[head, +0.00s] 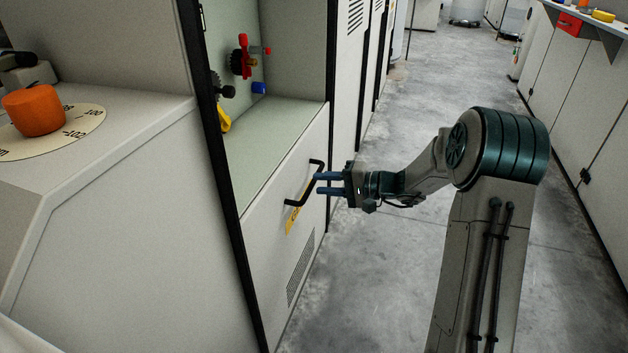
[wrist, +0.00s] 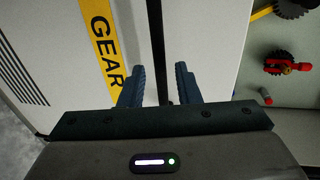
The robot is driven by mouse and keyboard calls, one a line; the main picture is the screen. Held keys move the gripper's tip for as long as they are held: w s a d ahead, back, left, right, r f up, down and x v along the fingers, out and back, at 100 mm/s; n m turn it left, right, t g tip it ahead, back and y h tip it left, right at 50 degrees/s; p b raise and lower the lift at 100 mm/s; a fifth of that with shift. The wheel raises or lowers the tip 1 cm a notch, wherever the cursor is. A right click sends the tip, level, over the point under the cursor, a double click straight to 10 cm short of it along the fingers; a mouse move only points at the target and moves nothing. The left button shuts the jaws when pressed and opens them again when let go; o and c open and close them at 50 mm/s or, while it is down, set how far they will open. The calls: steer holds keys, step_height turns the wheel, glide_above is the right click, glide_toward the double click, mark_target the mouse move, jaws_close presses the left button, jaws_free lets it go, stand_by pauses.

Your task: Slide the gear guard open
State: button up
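The gear guard (head: 262,221) is a pale panel on the machine front, below an open recess. It carries a black bar handle (head: 303,184) and a yellow label (head: 292,221); in the wrist view the label (wrist: 101,30) reads "GEAR". My gripper (head: 319,183) is at the handle, its blue fingers pointing at the panel. In the wrist view the dark handle bar (wrist: 157,50) runs between the two fingertips (wrist: 160,80), with a gap visible at least on the right. The fingers look open around the bar. Contact with the bar cannot be made out.
The recess above the guard holds a red-handled part (head: 242,58), dark gears (wrist: 295,8) and a yellow part (head: 224,120). An orange knob (head: 34,110) sits on a dial at left. Grey floor (head: 440,80) lies open behind my arm; cabinets (head: 570,90) line the right.

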steer(key=p+v, duration=0.3)
steer(key=v, duration=0.7)
steer(key=shift+d, duration=0.15)
